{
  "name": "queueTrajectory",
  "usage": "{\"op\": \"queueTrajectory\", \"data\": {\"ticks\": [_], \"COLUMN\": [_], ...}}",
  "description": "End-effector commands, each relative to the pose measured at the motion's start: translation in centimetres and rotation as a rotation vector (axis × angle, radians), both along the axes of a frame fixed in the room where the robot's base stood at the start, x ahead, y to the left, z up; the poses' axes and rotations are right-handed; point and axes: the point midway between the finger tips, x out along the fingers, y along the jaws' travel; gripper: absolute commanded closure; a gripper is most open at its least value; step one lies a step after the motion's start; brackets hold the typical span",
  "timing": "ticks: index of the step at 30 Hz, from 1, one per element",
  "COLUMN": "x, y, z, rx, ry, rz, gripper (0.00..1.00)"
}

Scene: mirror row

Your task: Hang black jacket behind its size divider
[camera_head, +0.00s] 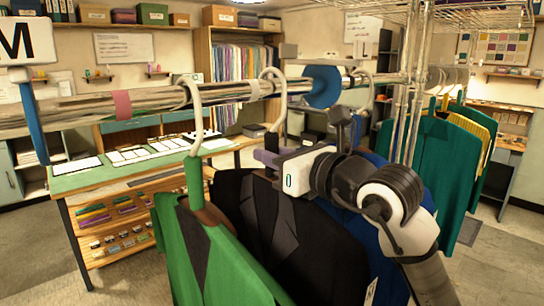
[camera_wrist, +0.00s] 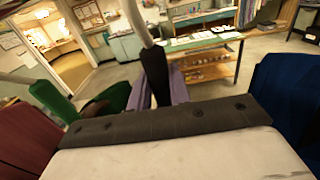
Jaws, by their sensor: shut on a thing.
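The black jacket (camera_head: 290,225) hangs upright on a hanger with a pale hook (camera_head: 276,95). My gripper (camera_head: 268,160) is shut on the hanger's neck, just below the hook. In the wrist view its purple fingers (camera_wrist: 166,88) close around the dark neck (camera_wrist: 155,72). The hook's top is at rail height and appears looped over the rail (camera_head: 235,92); I cannot tell whether it bears on it. A round blue divider (camera_head: 323,86) sits on the rail just right of this hook. A sign marked M (camera_head: 27,41) with a blue strip is at the far left.
A green jacket (camera_head: 190,250) hangs close on the left, and a blue jacket (camera_head: 355,225) is on the right, partly behind my arm. More garments (camera_head: 435,150) hang beyond the upright posts (camera_head: 408,90). A green-topped table (camera_head: 75,178) stands behind.

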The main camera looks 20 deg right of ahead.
Motion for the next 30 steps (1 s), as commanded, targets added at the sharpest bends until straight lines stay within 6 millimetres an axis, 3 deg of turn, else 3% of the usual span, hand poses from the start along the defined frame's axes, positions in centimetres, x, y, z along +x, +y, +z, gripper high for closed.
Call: {"op": "queueTrajectory", "data": {"ticks": [14,15,20,26,30], "x": [0.13,0.13,0.14,0.15,0.17], "y": [-0.11,-0.11,-0.11,-0.1,-0.09], "z": [-0.34,-0.34,-0.37,-0.41,-0.5], "rx": [0.0,0.0,0.0,-0.001,0.0], "ry": [-0.003,-0.003,-0.002,-0.001,0.001], "rz": [0.003,0.003,0.003,0.003,0.003], "gripper": [1.0,0.78,0.57,0.55,0.38]}}
